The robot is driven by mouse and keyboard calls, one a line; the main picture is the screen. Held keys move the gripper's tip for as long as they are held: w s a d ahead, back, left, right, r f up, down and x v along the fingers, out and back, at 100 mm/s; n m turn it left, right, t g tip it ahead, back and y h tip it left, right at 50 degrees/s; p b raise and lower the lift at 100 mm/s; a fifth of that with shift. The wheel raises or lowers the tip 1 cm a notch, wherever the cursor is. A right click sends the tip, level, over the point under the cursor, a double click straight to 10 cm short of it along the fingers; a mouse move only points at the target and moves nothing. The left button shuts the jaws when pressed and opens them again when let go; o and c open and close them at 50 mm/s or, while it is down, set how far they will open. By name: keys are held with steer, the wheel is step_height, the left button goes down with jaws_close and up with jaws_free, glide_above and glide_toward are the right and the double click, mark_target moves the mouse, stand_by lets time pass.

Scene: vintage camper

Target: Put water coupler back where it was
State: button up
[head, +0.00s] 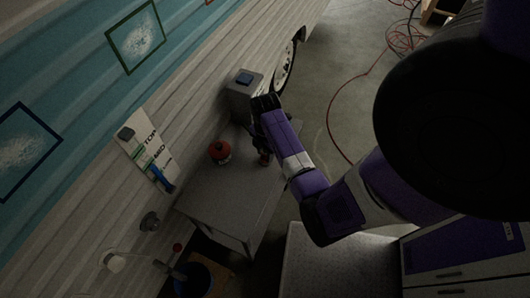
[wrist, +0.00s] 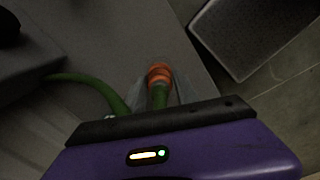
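The water coupler looks like an orange fitting (wrist: 159,74) on the end of a green hose (wrist: 90,84) in the wrist view. My gripper (wrist: 160,88) has a pale finger close on each side of it and appears shut on it, just below its orange end. The hose loops out to the left from under my gripper's body.
A red round container (head: 220,151) stands on the table, left of my gripper. A grey box (head: 243,90) with a blue top is beyond, by the camper wall. A sign (head: 145,157) and wall fittings (head: 150,222) are at left. A textured metal surface (head: 335,265) lies lower right.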

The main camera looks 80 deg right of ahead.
steer(key=shift+o, duration=0.9)
step_height(320, 180, up, 12)
steer(key=m+t+h, duration=0.2)
steer(key=h, duration=0.1)
glide_toward(265, 152)
step_height(265, 152, down, 3)
steer(key=w+a, duration=0.2)
steer(key=a+r+m+t+h, duration=0.1)
steer(key=a+r+m+t, duration=0.2)
steer(key=a, duration=0.7)
steer(key=s+a+r+m+t+y, duration=0.2)
steer(key=a+r+t, duration=0.3)
steer(key=a+r, duration=0.3)
steer(key=s+a+r+m+t+y, duration=0.2)
steer(key=a+r+t, duration=0.3)
steer(key=a+r, duration=0.4)
step_height(265, 152, up, 4)
steer(key=shift+s+a+f+m, duration=0.15)
steer(key=shift+s+m, duration=0.75)
